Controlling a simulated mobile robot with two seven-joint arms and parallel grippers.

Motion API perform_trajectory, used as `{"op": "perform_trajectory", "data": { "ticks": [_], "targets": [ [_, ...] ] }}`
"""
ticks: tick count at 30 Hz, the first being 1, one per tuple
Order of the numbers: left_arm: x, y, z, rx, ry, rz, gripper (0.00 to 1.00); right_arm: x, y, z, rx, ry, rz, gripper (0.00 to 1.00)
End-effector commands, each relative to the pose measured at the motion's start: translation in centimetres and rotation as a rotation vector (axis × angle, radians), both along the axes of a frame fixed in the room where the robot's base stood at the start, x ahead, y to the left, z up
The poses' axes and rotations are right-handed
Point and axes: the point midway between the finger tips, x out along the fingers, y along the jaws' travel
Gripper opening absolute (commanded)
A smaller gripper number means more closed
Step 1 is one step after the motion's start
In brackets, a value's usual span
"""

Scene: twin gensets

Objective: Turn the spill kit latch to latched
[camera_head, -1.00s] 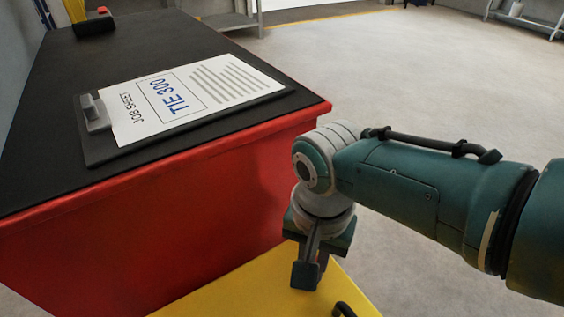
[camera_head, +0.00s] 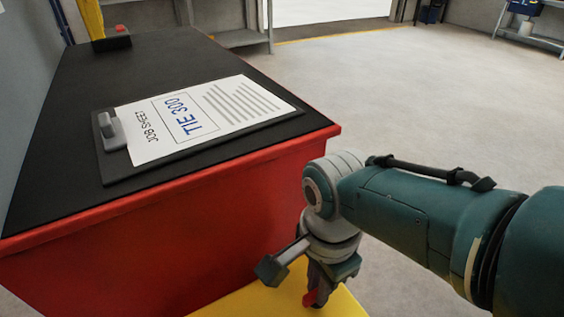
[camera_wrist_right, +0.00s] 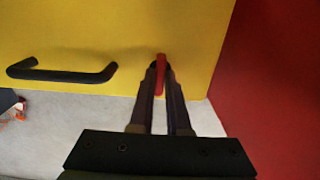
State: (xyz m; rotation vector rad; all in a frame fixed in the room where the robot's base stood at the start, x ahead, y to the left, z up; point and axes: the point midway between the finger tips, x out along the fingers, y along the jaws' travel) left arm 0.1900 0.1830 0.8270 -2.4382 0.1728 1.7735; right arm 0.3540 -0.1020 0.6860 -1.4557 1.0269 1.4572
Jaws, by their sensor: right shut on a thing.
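The spill kit is a yellow box whose top shows at the bottom of the head view (camera_head: 262,303); its yellow face fills the upper part of the right wrist view (camera_wrist_right: 100,30). The latch is a small red lever on it, seen in the right wrist view (camera_wrist_right: 160,68) and at the lower edge of the head view (camera_head: 309,298). My right gripper (camera_wrist_right: 162,82) is shut on the red latch, its fingers on both sides of it and hiding part of it. My left gripper is not in view.
A black handle (camera_wrist_right: 62,74) sticks out from the yellow face left of the latch. A red cabinet (camera_head: 170,235) with a black top stands beside the box and bears a clipboard with a job sheet (camera_head: 205,118). Open grey floor (camera_head: 420,110) lies to the right.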

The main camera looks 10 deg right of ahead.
Motion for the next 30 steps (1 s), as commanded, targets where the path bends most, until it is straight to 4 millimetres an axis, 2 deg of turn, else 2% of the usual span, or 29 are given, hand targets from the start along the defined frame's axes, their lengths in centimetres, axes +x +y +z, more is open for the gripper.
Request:
{"op": "perform_trajectory", "data": {
  "ticks": [13, 14, 21, 30],
  "targets": [
    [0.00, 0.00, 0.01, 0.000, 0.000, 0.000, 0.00, 0.04, -0.06, 0.02, -0.002, -0.001, -0.011, 0.00],
    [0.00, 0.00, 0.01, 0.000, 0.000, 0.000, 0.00, 0.04, -0.06, 0.02, -0.002, -0.001, -0.011, 0.17],
    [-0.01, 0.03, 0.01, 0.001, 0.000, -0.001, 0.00, 0.03, -0.04, 0.02, -0.001, 0.000, -0.010, 0.44],
    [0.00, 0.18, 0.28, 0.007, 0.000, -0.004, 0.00, 0.02, -0.02, 0.31, 0.000, 0.000, -0.009, 0.45]
  ]
}}
